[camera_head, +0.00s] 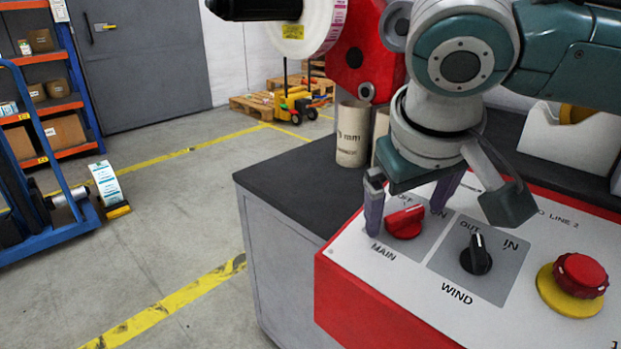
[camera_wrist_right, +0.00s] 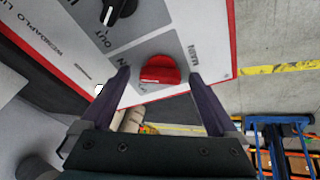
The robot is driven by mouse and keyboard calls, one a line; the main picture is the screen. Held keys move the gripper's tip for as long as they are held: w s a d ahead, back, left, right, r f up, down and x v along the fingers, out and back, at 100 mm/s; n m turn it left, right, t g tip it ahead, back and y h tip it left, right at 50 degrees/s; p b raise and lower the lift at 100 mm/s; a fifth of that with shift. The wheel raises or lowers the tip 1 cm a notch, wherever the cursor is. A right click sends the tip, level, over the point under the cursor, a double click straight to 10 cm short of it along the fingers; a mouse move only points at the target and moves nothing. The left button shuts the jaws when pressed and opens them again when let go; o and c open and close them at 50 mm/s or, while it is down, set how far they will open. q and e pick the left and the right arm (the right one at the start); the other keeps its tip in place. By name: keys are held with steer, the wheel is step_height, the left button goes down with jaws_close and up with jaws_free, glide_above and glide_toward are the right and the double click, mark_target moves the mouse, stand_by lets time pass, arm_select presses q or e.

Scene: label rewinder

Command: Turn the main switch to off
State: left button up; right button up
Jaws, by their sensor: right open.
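The main switch (camera_head: 405,222) is a red rotary knob on a grey plate marked MAIN, at the left end of the white control panel (camera_head: 345,248). Its ridge slants up to the right, toward the ON side; the OFF lettering is partly hidden by my gripper. My right gripper (camera_head: 405,215) is open, with its purple fingers on either side of the knob and not closed on it. In the right wrist view the red knob (camera_wrist_right: 160,70) sits between the open fingertips, with gaps on both sides. My left gripper is not in view.
A black WIND knob (camera_head: 476,254) and a red emergency button (camera_head: 580,275) on a yellow base are to the right. Cardboard cores (camera_head: 352,135) stand on the dark bench behind. A label roll (camera_head: 305,25) is above.

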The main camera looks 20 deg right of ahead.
steer(key=c, duration=1.4)
steer(key=shift+r+p, duration=0.2)
steer(key=shift+p, duration=0.25)
steer(key=n+p, duration=0.3)
steer(key=p, duration=0.1)
steer(key=n+y+p, duration=0.1)
steer(key=n+p, duration=0.2)
steer(key=p, duration=0.1)
steer(key=shift+d+r+y+p, duration=0.2)
steer(key=shift+y+p, duration=0.1)
steer(key=shift+p, duration=0.1)
steer(key=n+p, duration=0.2)
steer(key=n, duration=0.1)
steer(key=shift+f+g+y, duration=0.1)
steer(key=shift+g+y, duration=0.2)
steer(key=shift+w+f+n+p, duration=0.15)
steer(key=shift+n+p, duration=0.35)
steer(key=shift+n, duration=0.9)
